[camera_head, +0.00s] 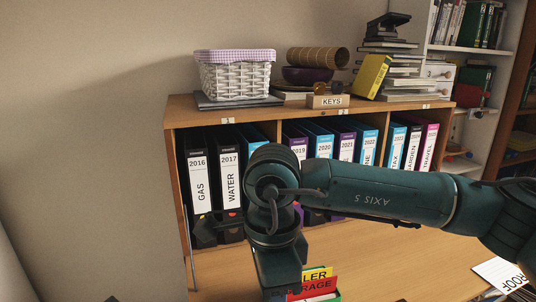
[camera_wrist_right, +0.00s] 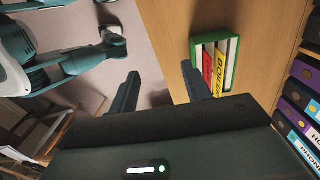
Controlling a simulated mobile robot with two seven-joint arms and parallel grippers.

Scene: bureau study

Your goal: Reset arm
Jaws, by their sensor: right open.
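My right arm (camera_head: 380,193) reaches in from the right in the head view and bends down in front of the shelf of binders; its fingers are out of sight there. In the right wrist view my right gripper (camera_wrist_right: 160,72) is open, its two dark fingers apart with nothing between them. Beyond the fingers lie the desk's edge and the floor. My left gripper is not seen in either view.
A green holder (camera_wrist_right: 231,64) with red and yellow folders stands on the wooden desk (camera_wrist_right: 180,35), close to my right gripper. Binders such as WATER (camera_head: 229,190) fill the shelf behind. A white basket (camera_head: 235,78) and a KEYS box (camera_head: 328,101) stand on top.

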